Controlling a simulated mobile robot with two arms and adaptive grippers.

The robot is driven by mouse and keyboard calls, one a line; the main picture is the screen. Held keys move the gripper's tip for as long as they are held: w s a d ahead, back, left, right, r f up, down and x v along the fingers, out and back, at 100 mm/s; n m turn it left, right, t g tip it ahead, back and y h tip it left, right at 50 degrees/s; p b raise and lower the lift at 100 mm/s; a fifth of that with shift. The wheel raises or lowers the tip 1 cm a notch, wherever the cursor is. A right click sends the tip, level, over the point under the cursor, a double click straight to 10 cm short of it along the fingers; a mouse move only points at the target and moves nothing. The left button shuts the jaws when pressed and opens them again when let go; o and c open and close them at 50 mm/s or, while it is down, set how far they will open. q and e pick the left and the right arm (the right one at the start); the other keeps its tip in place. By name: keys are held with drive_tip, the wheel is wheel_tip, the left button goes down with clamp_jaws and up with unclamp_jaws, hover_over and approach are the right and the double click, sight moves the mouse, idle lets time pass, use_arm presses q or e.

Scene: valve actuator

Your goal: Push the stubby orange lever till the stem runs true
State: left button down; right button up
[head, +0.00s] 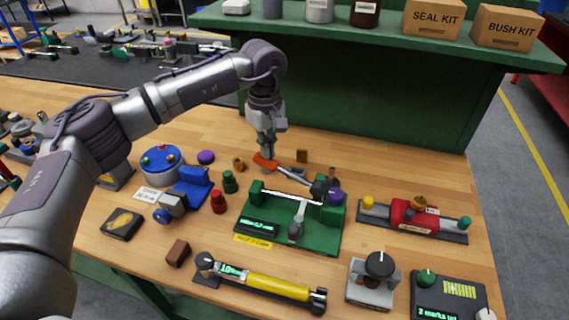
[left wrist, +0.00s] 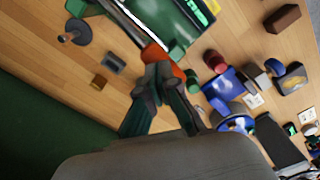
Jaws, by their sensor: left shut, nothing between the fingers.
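The orange lever (head: 265,161) has a stubby orange grip on a silver shaft, which runs right to a dark pivot on a green valve fixture (head: 270,240). A thin bright stem (head: 291,195) spans the fixture between its green end blocks. My left gripper (head: 267,152) points down with its fingers shut and empty, right at the orange grip. In the left wrist view the finger tips (left wrist: 157,72) lie against or just beside the orange grip (left wrist: 154,54); I cannot tell whether they touch. The fingers partly hide the grip there. My right gripper is not in view.
Green and red knobs (head: 219,202), a blue clamp (head: 190,190) and a round blue-topped device (head: 161,165) stand left of the fixture. A red vise-like unit (head: 413,214) is right. A yellow cylinder tool (head: 277,287) lies in front. A green shelf wall (head: 370,110) rises behind.

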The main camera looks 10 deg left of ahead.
use_arm(q)
drive_tip(key=shift+a+f, duration=0.1)
drive_tip(key=shift+f, duration=0.15)
drive_tip(key=shift+a+f+b, duration=0.25)
drive_tip(key=shift+f+b, duration=0.3)
drive_tip(key=shift+b, duration=0.05)
drive_tip(key=shift+f, duration=0.1)
idle(0.5)
